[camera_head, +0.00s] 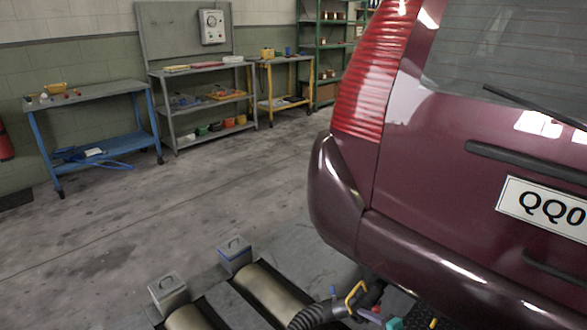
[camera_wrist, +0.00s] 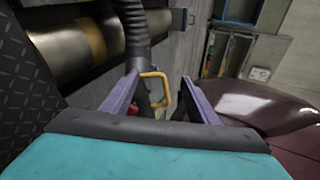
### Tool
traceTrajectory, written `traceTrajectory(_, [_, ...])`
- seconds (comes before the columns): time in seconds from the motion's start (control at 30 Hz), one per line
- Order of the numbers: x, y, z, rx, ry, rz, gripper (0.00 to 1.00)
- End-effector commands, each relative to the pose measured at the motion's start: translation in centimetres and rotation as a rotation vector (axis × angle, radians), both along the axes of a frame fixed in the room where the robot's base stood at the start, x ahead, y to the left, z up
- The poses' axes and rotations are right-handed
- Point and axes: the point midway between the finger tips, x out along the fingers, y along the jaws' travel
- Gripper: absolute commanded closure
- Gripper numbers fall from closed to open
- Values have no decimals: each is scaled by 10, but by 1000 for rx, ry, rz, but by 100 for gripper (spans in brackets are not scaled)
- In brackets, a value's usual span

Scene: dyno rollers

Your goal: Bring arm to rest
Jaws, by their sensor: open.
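My gripper (camera_wrist: 160,77) is open, its two purple fingers spread apart in the wrist view. A yellow handle (camera_wrist: 155,88) shows between the fingers; I cannot tell whether it touches them. The handle is on the end of a dark ribbed hose (camera_wrist: 137,35). In the head view the handle (camera_head: 355,297) and hose (camera_head: 312,317) are low in the picture, under the car's (camera_head: 400,240) rear bumper. The hose end lies close beneath the bumper; its exact fit there is hidden. Only small purple and teal parts of my gripper (camera_head: 372,315) show beside it.
Metal rollers (camera_head: 268,292) are set in the floor left of the hose, with grey blocks (camera_head: 168,290) at their ends. A blue workbench (camera_head: 90,95), a grey bench (camera_head: 205,100) and shelves (camera_head: 325,50) stand along the wall. The floor between is clear.

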Motion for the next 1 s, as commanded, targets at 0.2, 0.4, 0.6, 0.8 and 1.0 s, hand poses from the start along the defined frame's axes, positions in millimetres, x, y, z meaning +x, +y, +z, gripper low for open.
traceTrajectory(0.2, [-20,57,12,-43,60,143,46])
traceTrajectory(0.4, [-49,103,13,-95,126,289,46])
traceTrajectory(0.6, [-89,143,12,-160,206,453,46])
traceTrajectory(0.8, [-138,172,11,-240,300,630,46])
traceTrajectory(1.0, [-197,185,10,-345,418,824,46])
